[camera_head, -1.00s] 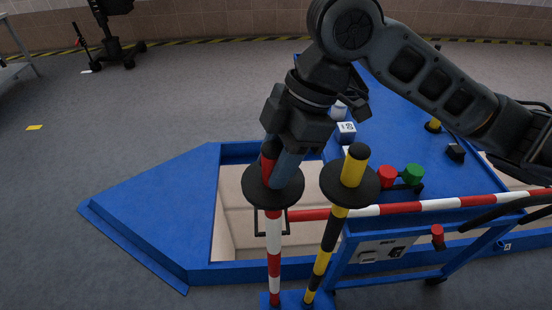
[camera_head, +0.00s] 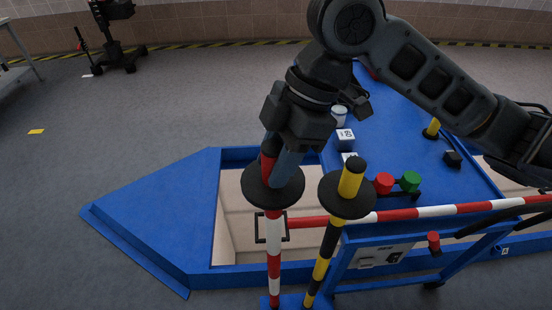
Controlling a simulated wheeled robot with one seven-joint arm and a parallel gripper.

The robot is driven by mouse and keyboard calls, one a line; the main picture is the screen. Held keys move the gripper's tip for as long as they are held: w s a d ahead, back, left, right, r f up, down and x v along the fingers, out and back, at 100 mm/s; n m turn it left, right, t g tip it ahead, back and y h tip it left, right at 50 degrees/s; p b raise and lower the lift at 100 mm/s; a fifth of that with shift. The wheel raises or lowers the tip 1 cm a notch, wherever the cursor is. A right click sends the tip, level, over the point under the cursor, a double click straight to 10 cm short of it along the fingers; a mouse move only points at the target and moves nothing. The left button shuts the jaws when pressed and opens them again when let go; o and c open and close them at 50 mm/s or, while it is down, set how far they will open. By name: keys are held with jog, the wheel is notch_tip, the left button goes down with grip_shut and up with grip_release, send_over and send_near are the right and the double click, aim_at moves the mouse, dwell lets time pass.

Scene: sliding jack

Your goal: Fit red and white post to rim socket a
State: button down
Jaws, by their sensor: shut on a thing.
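The red and white post (camera_head: 274,255) stands upright at the front, with a black disc collar near its top. My gripper (camera_head: 280,165) is shut on the post's red top, just above the collar. The post's lower end is near the blue rack base (camera_head: 291,301); I cannot tell whether it still sits in it. On the blue rim at the right is a small label marked A (camera_head: 505,251). The rim socket itself is not clear to me.
A black and yellow post (camera_head: 326,255) with its own black disc stands close to the right. A red and white bar (camera_head: 440,210) runs behind to the right.

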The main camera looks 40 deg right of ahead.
aim_at(272, 153)
jog(key=shift+r+p, duration=1.15)
jog(key=shift+r, duration=0.6)
jog(key=shift+a, duration=0.1)
